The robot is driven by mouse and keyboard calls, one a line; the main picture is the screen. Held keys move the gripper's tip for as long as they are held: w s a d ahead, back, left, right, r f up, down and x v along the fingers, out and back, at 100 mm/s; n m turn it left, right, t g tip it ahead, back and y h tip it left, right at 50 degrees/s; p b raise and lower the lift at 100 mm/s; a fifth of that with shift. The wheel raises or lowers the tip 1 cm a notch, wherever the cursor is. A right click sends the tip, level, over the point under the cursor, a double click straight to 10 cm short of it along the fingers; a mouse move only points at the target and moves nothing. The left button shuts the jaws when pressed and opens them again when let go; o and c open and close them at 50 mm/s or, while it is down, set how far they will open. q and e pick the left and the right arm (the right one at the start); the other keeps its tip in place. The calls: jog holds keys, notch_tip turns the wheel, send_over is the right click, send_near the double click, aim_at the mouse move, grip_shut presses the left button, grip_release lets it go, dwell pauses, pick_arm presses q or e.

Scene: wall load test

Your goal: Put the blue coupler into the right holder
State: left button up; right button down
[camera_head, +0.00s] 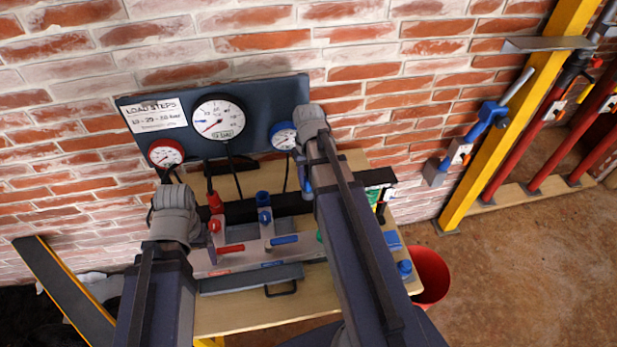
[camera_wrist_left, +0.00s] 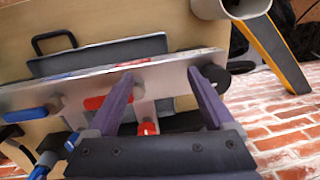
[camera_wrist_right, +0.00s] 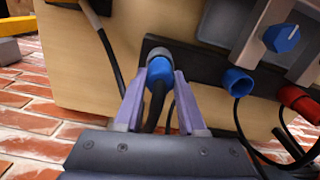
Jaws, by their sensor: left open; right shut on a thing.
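The blue coupler (camera_wrist_right: 157,88) is between the fingers of my right gripper (camera_wrist_right: 159,77) in the right wrist view, with a black hose running from it. Its grey end meets the end of the dark bar (camera_wrist_right: 190,62); I cannot tell whether it is seated in a holder there. In the head view my right arm mostly hides this spot. My left gripper (camera_wrist_left: 160,76) is open and empty in the left wrist view, its fingers at the edge of the metal plate (camera_wrist_left: 175,75), near a red lever (camera_wrist_left: 95,102) and a red fitting (camera_wrist_left: 148,128).
Another blue fitting (camera_wrist_right: 238,82) and a red fitting (camera_wrist_right: 297,98) hang along the bar with hoses. A gauge panel (camera_head: 262,112) stands at the wall behind the wooden table (camera_head: 240,317). A red bucket (camera_head: 430,275) and yellow post (camera_head: 520,110) are right.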

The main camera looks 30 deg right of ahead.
pick_arm(q)
jog(key=shift+f, duration=0.15)
pick_arm(e)
jog(key=shift+f, duration=0.1)
grip_release()
dwell(0.7)
notch_tip(320, 180, up, 8)
jog(key=p, duration=0.8)
pick_arm(q)
notch_tip(320, 180, up, 8)
pick_arm(e)
jog(key=shift+f, duration=0.1)
pick_arm(q)
notch_tip(320, 180, down, 7)
jog(key=b, duration=0.7)
pick_arm(e)
notch_tip(320, 180, down, 7)
